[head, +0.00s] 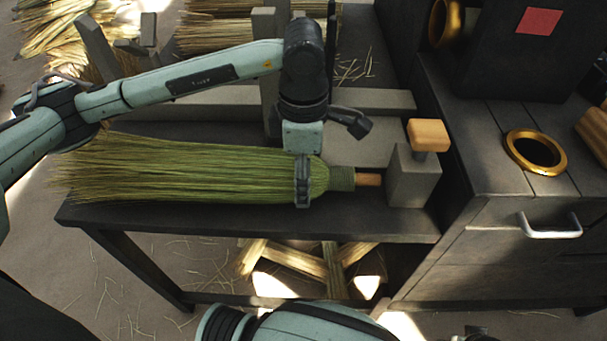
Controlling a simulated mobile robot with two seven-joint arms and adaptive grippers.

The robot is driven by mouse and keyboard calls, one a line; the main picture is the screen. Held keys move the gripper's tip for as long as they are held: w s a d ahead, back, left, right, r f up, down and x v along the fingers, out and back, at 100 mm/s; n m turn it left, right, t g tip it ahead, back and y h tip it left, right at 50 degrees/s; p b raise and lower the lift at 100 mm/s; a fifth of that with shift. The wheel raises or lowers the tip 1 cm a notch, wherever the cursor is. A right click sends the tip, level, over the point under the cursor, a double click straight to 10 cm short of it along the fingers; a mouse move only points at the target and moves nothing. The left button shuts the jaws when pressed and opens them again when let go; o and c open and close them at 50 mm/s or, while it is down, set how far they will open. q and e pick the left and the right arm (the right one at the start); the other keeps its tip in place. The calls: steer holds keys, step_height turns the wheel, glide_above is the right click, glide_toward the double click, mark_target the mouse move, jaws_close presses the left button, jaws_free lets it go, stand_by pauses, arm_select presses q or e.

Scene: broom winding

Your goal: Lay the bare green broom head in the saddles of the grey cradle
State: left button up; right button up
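The green broom head (190,172) lies lengthwise over the dark bench, bristles to the left and bound neck to the right. A short brown handle stub (369,180) points at a grey block (413,177) with a wooden knob. My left gripper (303,186) comes down over the broom head near its neck. One dark finger lies across the near side; the other is hidden, so its closure is unclear. Grey uprights and a grey rail (375,99) stand behind; I cannot tell whether they belong to the cradle. Whether the broom head touches any saddle is hidden. My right gripper is not seen.
A dark cabinet with a brass ring (536,152) and a metal handle (550,226) stands at the right. Straw bundles (305,262) lie under the bench and more lie at the back left. The bench's front strip (200,214) is bare.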

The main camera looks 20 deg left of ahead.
arm_select(q)
steer(key=o, duration=1.4)
steer(key=shift+o, duration=0.2)
steer(key=shift+p, duration=0.3)
steer(key=shift+r, duration=0.1)
step_height(320, 180, up, 6)
steer(key=shift+a+b, duration=0.1)
steer(key=shift+b, duration=0.3)
steer(key=shift+r, duration=0.7)
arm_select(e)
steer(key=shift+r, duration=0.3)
